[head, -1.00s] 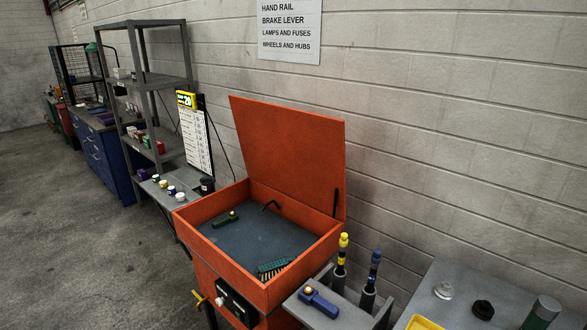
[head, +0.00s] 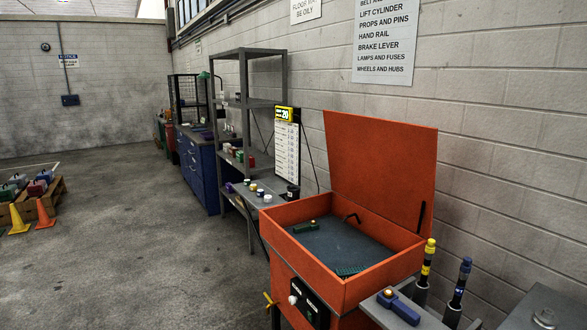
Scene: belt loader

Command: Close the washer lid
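The orange washer lid (head: 381,172) stands open, raised and leaning back near the block wall. The orange washer (head: 385,296) is below it, its basin (head: 340,250) uncovered. A green-handled brush (head: 305,227) and a second green brush (head: 350,270) lie in the basin. A dark bent spout (head: 352,217) stands at the back of the basin. A dark stay (head: 421,217) shows at the lid's right edge. My gripper is not in view.
A grey bench (head: 256,197) and a grey shelf unit (head: 246,105) stand left of the washer. A side shelf (head: 372,306) with a blue tool (head: 402,308) and two upright tools is at the right. Open floor (head: 150,240) lies left. Orange and yellow cones (head: 43,213) stand by a pallet.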

